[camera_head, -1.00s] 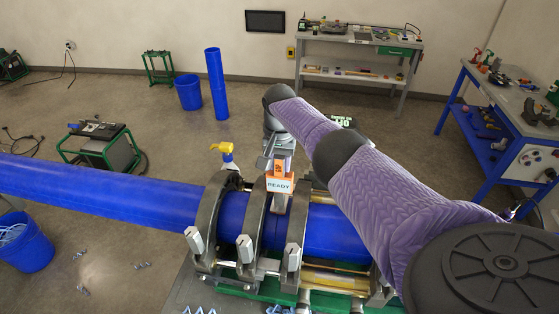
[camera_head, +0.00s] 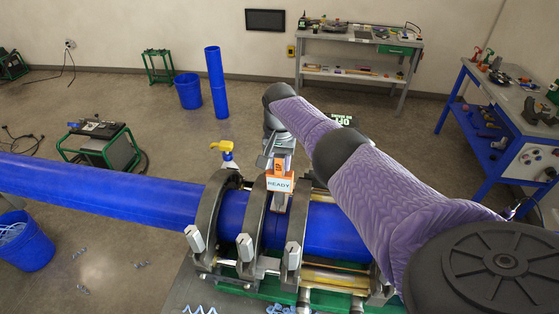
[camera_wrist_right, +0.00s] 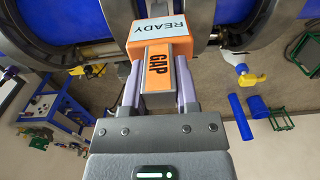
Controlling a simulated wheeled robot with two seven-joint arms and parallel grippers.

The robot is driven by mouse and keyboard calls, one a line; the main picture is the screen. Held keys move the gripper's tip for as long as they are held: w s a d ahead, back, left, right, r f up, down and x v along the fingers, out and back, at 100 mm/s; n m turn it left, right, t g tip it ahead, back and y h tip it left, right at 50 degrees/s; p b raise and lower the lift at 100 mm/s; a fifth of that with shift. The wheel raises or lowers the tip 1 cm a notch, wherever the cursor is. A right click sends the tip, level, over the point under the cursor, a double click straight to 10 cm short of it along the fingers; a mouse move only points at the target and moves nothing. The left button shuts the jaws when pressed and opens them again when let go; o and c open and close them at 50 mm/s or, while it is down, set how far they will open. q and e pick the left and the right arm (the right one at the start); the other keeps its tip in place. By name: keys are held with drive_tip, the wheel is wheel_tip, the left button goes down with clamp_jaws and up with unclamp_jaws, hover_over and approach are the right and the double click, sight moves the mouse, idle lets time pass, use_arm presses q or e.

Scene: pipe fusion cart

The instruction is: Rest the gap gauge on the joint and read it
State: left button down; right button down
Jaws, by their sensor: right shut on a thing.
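The gap gauge (camera_head: 280,184) is an orange block with a white face reading READY and the word GAP on its body. It also fills the upper middle of the right wrist view (camera_wrist_right: 160,60). My right gripper (camera_head: 281,158) is shut on it from above, with one finger on each side in the wrist view (camera_wrist_right: 159,92). The gauge stands over the blue pipe (camera_head: 272,230) between two grey clamp rings. A narrow grey part shows under its face; I cannot tell whether it touches the pipe. The joint line is hard to make out. My left gripper is not in view.
Thick grey clamp rings (camera_head: 251,215) stand close around the gauge. A yellow-topped spray bottle (camera_head: 227,155) is behind the clamps. A long blue pipe (camera_head: 100,190) runs left. Benches (camera_head: 360,48) stand at the back and right; the floor between is open.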

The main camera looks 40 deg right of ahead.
drive_tip(key=shift+f+b, duration=0.45)
drive_tip(key=shift+f, duration=0.15)
idle(0.3)
drive_tip(key=shift+s+a+f, duration=0.1)
drive_tip(key=shift+s, duration=0.05)
idle(1.8)
wheel_tip(320, 180, up, 7)
drive_tip(key=p, duration=0.7)
drive_tip(key=shift+r+p, duration=0.2)
drive_tip(key=shift+p, duration=0.1)
drive_tip(key=shift+f, duration=0.1)
drive_tip(key=shift+w, duration=0.2)
